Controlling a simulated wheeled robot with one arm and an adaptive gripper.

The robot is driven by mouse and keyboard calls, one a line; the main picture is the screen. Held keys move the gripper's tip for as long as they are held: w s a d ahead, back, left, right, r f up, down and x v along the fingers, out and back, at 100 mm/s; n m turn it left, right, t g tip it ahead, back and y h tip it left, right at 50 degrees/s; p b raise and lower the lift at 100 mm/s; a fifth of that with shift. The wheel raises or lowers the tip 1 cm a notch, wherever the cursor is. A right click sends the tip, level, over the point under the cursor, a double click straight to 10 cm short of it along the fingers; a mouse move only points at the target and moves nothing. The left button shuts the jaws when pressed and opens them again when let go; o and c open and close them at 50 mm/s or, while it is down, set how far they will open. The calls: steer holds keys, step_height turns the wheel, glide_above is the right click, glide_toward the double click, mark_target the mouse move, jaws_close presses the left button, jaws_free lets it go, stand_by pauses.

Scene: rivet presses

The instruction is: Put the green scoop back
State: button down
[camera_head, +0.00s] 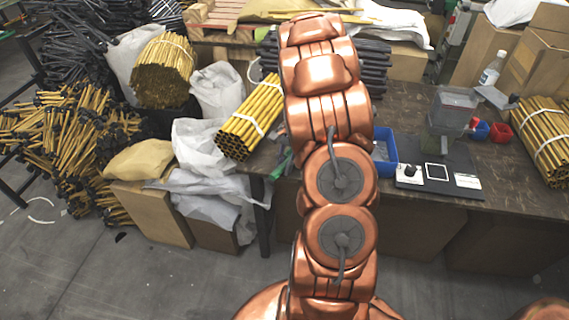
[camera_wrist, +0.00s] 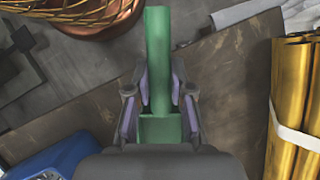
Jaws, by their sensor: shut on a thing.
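The green scoop (camera_wrist: 157,45) is between the two fingers of my gripper (camera_wrist: 161,88) in the wrist view. The fingers are shut on it, one on each side. Its long part points up the picture, past the table edge, and its lower end shows between the fingers near the palm. In the head view a small part of the green scoop (camera_head: 283,165) shows left of my arm, by the front edge of the table. My arm hides the gripper there.
A blue bin (camera_head: 387,167) stands on the table (camera_head: 405,95) right of my arm; it also shows in the wrist view (camera_wrist: 58,160). A strapped bundle of yellow rods (camera_head: 246,125) lies to the left. A dark mat with a clear-topped device (camera_head: 455,110) is to the right.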

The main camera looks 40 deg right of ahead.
steer(key=c, duration=1)
jaws_free()
steer(key=shift+f, duration=0.1)
steer(key=shift+c, duration=0.2)
steer(key=v, duration=1.2)
steer(key=shift+b, duration=0.45)
steer(key=s+a+r+n+h, duration=0.1)
steer(key=s+a+r+n, duration=0.15)
steer(key=a, duration=0.45)
steer(key=s+a+r+n+g, duration=0.1)
steer(key=s+a+n, duration=0.15)
steer(key=a, duration=0.45)
steer(key=s+a+r+n+h, duration=0.1)
steer(key=s+a+r+n, duration=0.15)
steer(key=a, duration=0.35)
steer(key=s+a+f+n+h, duration=0.1)
steer(key=s+a+n, duration=0.3)
steer(key=s, duration=0.4)
steer(key=s+a+f+n+h, duration=0.1)
steer(key=s+a+n, duration=0.3)
steer(key=s+a, duration=0.2)
steer(key=shift+s+f, duration=0.35)
steer(key=shift+s, duration=0.75)
